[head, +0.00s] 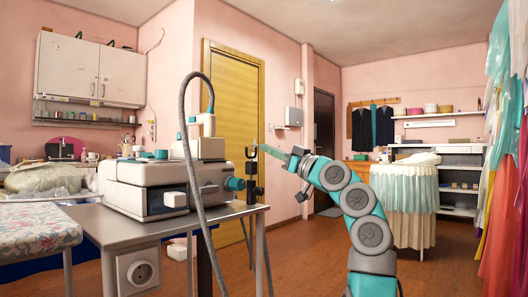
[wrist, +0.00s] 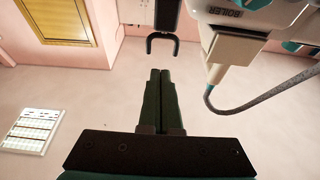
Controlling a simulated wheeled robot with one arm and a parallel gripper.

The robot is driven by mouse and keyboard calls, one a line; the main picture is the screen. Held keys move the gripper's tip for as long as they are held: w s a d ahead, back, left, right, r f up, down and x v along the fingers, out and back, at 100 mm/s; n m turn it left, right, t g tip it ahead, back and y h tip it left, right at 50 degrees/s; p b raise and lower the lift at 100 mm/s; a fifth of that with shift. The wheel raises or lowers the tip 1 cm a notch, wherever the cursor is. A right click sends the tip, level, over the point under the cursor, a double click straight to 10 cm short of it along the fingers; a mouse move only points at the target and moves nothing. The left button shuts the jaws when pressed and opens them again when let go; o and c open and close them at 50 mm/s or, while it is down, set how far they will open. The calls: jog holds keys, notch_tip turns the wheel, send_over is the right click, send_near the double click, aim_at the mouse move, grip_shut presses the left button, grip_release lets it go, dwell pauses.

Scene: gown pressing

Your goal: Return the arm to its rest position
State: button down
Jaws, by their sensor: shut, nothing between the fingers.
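My gripper (head: 265,149) is at the end of my raised arm, right of the steam machine in the head view. In the wrist view its two dark green fingers (wrist: 160,72) lie side by side, shut with nothing between them. A black forked holder (head: 253,154) on a post is close to the fingertips in the head view. In the wrist view the fork (wrist: 162,42) lies just beyond the tips, with a visible gap. My arm bends down towards the lower right of the head view.
The white steam machine (head: 160,190) stands on a grey metal table (head: 120,227), with a grey hose (head: 187,130) arching in front. Its boiler part (wrist: 236,45) shows in the wrist view. A skirted round table (head: 405,205) and hanging gowns (head: 505,150) are to the right. Open floor (head: 300,260) lies between.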

jog(key=v, duration=0.7)
jog(key=shift+b, duration=0.45)
